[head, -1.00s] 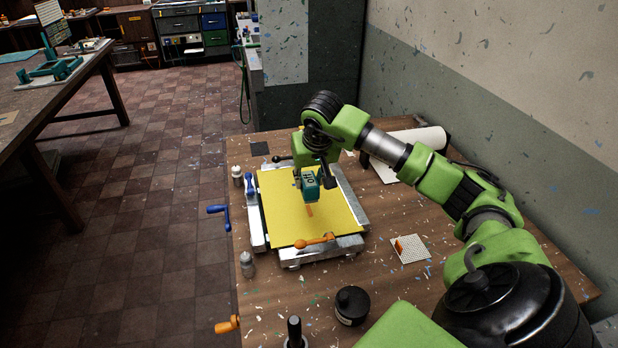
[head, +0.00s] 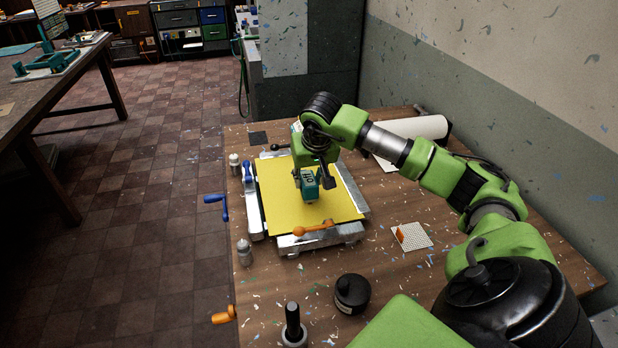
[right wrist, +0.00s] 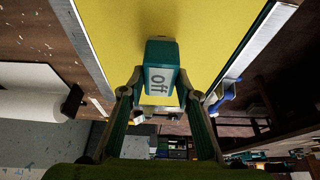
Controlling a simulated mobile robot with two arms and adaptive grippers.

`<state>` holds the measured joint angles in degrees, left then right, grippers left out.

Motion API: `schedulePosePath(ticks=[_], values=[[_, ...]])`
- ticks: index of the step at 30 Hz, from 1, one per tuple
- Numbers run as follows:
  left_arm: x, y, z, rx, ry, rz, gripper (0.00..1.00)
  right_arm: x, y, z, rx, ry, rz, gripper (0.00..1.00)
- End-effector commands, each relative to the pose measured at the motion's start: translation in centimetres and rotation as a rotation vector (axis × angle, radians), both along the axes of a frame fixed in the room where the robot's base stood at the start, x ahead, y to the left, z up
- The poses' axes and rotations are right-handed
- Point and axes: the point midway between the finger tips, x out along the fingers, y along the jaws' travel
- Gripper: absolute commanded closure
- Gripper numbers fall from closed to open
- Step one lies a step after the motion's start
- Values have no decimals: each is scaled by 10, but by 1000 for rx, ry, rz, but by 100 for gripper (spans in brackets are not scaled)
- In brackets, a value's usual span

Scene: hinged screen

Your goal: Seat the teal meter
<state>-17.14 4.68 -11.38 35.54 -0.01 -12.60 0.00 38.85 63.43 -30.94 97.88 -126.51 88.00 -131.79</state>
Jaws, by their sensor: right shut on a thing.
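The teal meter (head: 309,188) is in my right gripper (head: 313,174), over the middle of the yellow screen (head: 285,212). In the right wrist view, the meter (right wrist: 160,75) sits between the two fingers, its pale face reading "Off". The fingers are shut on its sides. The screen lies flat in a metal frame (head: 318,241). I cannot tell whether the meter's underside touches the screen. My left gripper is not in view.
An orange handle (head: 312,230) lies at the screen's near edge. Small bottles (head: 244,252) stand left of the frame. A white roll (head: 415,128) lies behind my arm.

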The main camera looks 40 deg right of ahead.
Motion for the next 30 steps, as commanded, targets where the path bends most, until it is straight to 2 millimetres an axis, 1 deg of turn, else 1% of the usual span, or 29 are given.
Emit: schedulePosePath(ticks=[14, 30], values=[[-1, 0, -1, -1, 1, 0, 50, 1, -1, 0, 0, -1, -1, 91], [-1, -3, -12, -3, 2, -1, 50, 1, -1, -15, 0, -1, -1, 91]])
